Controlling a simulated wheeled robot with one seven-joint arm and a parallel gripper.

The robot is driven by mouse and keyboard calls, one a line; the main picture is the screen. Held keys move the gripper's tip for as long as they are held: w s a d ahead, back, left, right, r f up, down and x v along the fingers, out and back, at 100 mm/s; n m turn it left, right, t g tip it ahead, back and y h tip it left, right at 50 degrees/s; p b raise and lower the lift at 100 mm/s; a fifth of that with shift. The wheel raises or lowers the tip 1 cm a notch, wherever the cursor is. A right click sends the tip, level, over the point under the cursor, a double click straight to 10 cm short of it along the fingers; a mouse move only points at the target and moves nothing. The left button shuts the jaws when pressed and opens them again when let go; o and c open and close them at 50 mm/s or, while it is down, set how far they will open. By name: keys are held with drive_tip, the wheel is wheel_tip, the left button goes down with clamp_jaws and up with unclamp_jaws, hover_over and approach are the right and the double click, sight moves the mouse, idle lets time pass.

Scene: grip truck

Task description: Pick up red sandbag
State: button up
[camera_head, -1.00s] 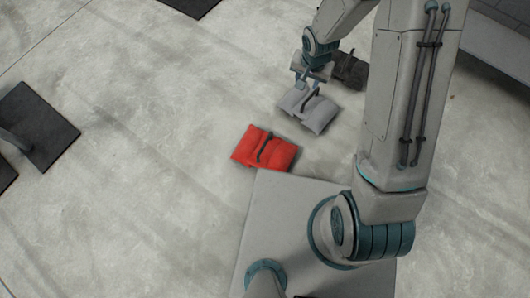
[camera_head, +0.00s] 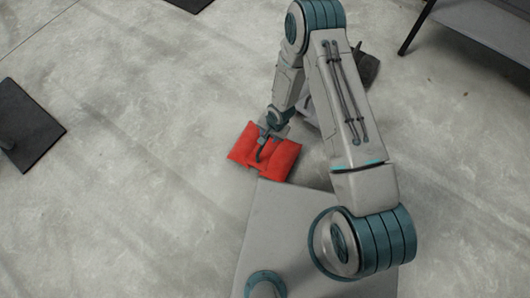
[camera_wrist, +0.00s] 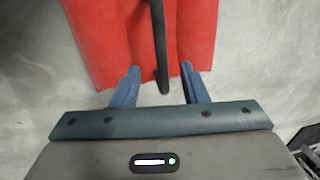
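The red sandbag (camera_head: 284,161) lies flat on the concrete floor just beyond my base, with a dark strap handle across its middle. In the wrist view the red sandbag (camera_wrist: 95,45) fills the top, and its dark handle (camera_wrist: 160,50) runs down between my two fingers. My gripper (camera_wrist: 158,82) is open, with the blue fingers spread on either side of the handle and not seen touching it. In the head view my gripper (camera_head: 266,132) is at the sandbag's upper middle. Its exact height over the bag is hard to tell.
A grey sandbag (camera_head: 309,112) lies just behind, mostly hidden by my arm. A dark sandbag (camera_head: 366,67) is farther back. A dark plate (camera_head: 25,125) is at the left and a dark table (camera_head: 485,30) at the upper right. The floor left of the red sandbag is clear.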

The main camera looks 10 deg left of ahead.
drive_tip(key=b, duration=0.4)
hover_over(265, 148)
wheel_tip(265, 148, down, 8)
drive_tip(key=shift+a+r, duration=0.1)
drive_tip(key=shift+p, duration=0.3)
clamp_jaws()
idle(0.8)
drive_tip(key=shift+w+r, duration=0.1)
drive_tip(key=shift+r, duration=0.05)
